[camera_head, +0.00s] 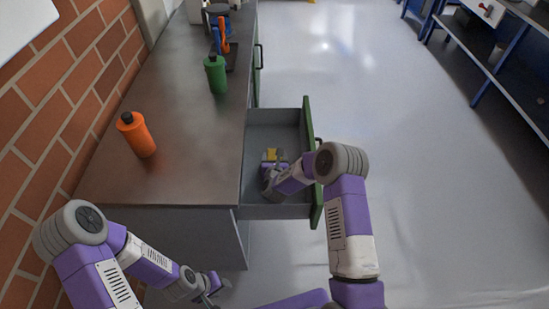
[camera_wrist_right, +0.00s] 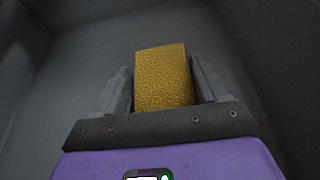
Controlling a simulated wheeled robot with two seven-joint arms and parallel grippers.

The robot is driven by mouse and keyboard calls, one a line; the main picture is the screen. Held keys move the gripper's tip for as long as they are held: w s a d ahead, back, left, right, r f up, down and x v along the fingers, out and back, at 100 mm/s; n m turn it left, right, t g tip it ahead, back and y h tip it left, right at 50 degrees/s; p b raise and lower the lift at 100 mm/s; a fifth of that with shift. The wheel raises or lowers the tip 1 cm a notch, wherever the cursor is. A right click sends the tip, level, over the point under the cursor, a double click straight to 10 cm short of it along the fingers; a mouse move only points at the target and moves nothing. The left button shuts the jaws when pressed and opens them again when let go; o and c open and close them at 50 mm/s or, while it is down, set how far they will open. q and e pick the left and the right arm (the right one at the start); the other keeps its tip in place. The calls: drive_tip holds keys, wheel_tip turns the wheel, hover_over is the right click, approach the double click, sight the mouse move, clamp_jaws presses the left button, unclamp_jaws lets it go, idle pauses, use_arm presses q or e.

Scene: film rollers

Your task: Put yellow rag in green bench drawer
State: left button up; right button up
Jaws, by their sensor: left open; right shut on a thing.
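The yellow rag (camera_head: 271,155) is inside the open drawer (camera_head: 283,118) of the bench. My right gripper (camera_head: 270,160) reaches down into the drawer and is shut on the rag. In the right wrist view the rag (camera_wrist_right: 163,78) stands up between the two fingers, with the grey drawer walls around it. I cannot tell whether the rag touches the drawer floor. The drawer is pulled out to the right and its green front (camera_head: 312,150) faces the aisle. My left gripper (camera_head: 215,287) is open and empty, low in front of the bench's near end.
The bench top (camera_head: 190,130) holds an orange bottle (camera_head: 136,134), a green bottle (camera_head: 215,74) and tools near the far end. A brick wall (camera_head: 60,90) runs along the left. The floor (camera_head: 420,180) to the right is clear, with blue shelving (camera_head: 490,60) at far right.

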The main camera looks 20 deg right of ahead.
drive_tip(key=shift+f, duration=0.4)
drive_tip(key=o, duration=1)
drive_tip(key=shift+o, duration=0.2)
drive_tip(key=shift+r, duration=0.15)
drive_tip(key=shift+r, duration=0.35)
drive_tip(key=p+v, duration=0.3)
drive_tip(key=v, duration=0.9)
drive_tip(key=shift+r, duration=0.15)
